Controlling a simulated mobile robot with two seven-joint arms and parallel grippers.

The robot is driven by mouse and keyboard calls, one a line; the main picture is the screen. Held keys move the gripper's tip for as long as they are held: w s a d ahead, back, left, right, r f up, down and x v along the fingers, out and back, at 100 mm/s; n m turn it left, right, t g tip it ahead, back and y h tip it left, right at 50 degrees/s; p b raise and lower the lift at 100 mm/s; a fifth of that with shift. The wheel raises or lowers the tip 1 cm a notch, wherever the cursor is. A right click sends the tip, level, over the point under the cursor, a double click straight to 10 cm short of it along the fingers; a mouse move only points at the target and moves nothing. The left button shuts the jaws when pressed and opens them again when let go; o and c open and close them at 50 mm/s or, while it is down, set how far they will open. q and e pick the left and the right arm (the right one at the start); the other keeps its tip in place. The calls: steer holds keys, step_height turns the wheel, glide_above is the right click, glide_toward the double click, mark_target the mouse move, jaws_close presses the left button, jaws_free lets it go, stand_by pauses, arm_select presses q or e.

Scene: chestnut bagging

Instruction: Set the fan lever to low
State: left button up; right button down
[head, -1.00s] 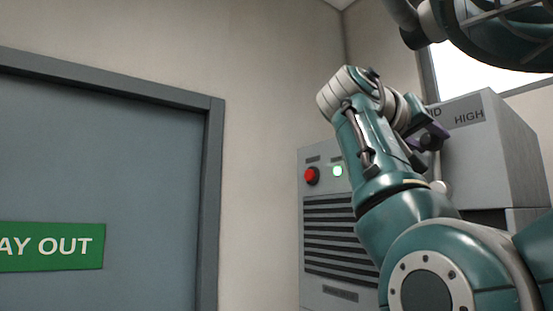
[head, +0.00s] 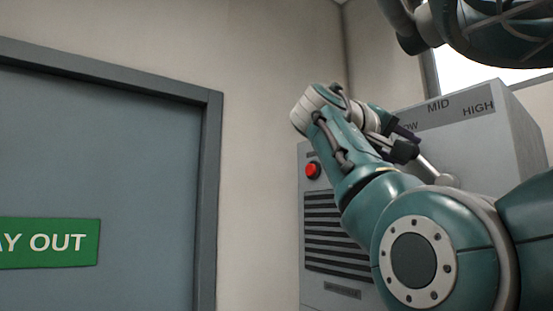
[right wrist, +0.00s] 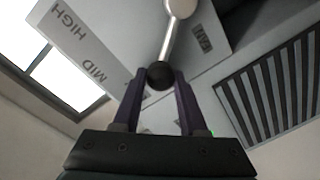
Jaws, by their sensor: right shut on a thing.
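The fan lever (head: 432,168) is a metal rod with a black knob, on the side of a grey box with LOW, MID and HIGH labels. In the head view it leans up and left from its round pivot, toward the partly covered LOW label (head: 409,127). My right gripper (head: 402,145) is at the knob end. In the right wrist view, the purple fingers of my right gripper (right wrist: 160,82) are shut on the black knob (right wrist: 160,75), and the rod runs up to the pivot (right wrist: 181,6). My left gripper is out of view.
A grey cabinet with a red button (head: 313,170) and dark vent slats (head: 333,232) stands behind my right arm. A grey door (head: 90,150) with a green sign (head: 50,243) is at the left. A window (right wrist: 66,75) is beside the box.

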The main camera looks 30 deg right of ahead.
steer(key=shift+w+f, duration=0.1)
steer(key=shift+f, duration=0.15)
stand_by(0.3)
steer(key=shift+c, duration=2.2)
jaws_free()
steer(key=s+a+b, duration=0.1)
steer(key=a+b, duration=0.5)
steer(key=a, duration=0.4)
steer(key=shift+r+b, duration=0.35)
steer(key=shift+r, duration=0.05)
